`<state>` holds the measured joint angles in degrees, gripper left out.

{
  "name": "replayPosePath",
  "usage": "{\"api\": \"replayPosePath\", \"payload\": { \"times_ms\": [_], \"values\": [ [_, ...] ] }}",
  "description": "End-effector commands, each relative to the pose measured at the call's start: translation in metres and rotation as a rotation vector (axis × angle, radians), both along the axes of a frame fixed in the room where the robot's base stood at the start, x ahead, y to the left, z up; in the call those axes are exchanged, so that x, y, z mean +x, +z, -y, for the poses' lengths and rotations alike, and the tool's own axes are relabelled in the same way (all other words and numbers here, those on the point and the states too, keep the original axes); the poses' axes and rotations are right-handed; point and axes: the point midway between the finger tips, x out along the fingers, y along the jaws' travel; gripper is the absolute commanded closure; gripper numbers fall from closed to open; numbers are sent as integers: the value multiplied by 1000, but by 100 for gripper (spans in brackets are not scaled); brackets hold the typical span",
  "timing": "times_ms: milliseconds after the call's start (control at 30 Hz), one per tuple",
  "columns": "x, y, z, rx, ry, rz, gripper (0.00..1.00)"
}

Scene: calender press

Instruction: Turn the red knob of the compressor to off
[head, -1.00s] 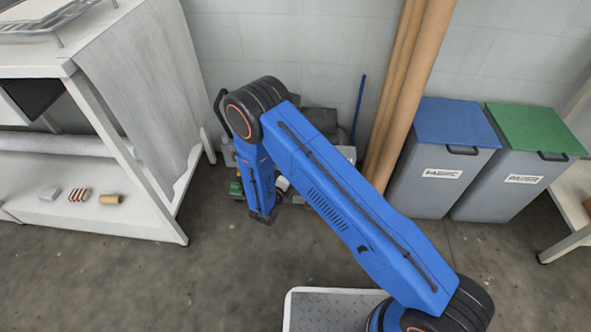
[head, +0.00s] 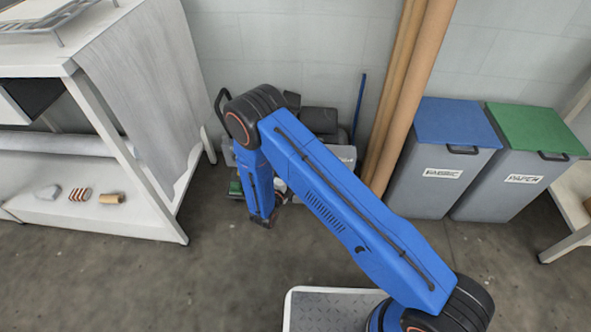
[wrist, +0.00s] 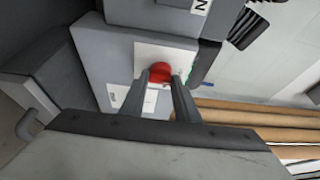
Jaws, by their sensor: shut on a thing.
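The red knob (wrist: 160,72) sits on a white plate (wrist: 149,56) on the grey compressor box (wrist: 112,52) in the wrist view. My gripper (wrist: 163,80) has its two fingers on either side of the knob, shut on it. The knob's lower part is hidden between the fingers, and I cannot read its setting. In the head view the compressor (head: 345,153) stands against the wall, partly behind my blue arm. The knob and my fingertips are hidden there.
Tall cardboard tubes (head: 407,95) lean right of the compressor. A blue-lidded bin (head: 432,185) and a green-lidded bin (head: 502,192) stand further right. A white bench (head: 150,195) with cloth over its side stands at the left. The floor in front is clear.

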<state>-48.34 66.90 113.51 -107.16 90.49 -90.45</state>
Motion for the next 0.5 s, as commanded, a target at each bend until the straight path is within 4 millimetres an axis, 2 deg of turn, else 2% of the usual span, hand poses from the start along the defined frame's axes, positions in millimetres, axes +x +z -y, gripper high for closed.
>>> {"api": "replayPosePath", "payload": {
  "times_ms": [33,67,100,500],
  "values": [
    [0,-1,-1,0,3,-1,94],
    [0,-1,-1,0,3,-1,64],
    [0,-1,-1,0,3,-1,55],
    [-4,0,-3,0,2,-1,53]
  ]
}}
